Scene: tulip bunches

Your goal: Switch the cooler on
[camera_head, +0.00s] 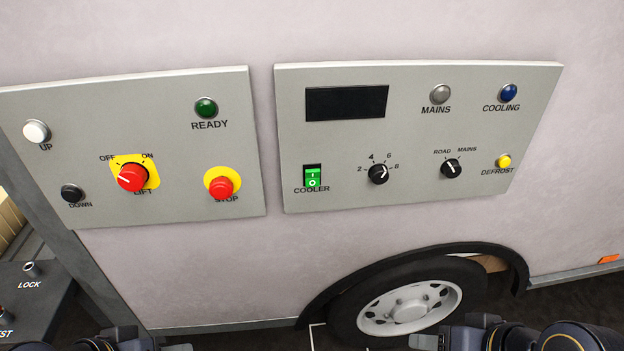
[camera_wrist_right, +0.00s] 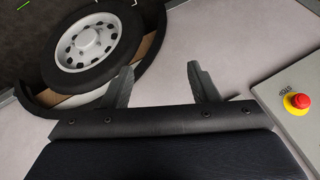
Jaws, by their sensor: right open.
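The cooler switch (camera_head: 312,177) is a green rocker marked with I and O, low on the left of the right-hand grey panel (camera_head: 420,190) in the head view. The COOLER label is under it. The display (camera_head: 347,102) above is dark. The blue COOLING lamp (camera_head: 508,93) is at the panel's upper right. My right gripper (camera_head: 440,339) is at the bottom edge, well below the panel. In the right wrist view its jaws (camera_wrist_right: 162,76) are apart with nothing between them. My left gripper (camera_head: 128,339) shows partly at the bottom left; its jaws cannot be made out.
The right panel also has a numbered knob (camera_head: 378,173), a ROAD/MAINS knob (camera_head: 451,168) and a yellow DEFROST button (camera_head: 503,161). The left panel (camera_head: 90,110) carries a red lift knob (camera_head: 132,177) and a red STOP button (camera_head: 222,187). A wheel (camera_head: 408,302) sits below.

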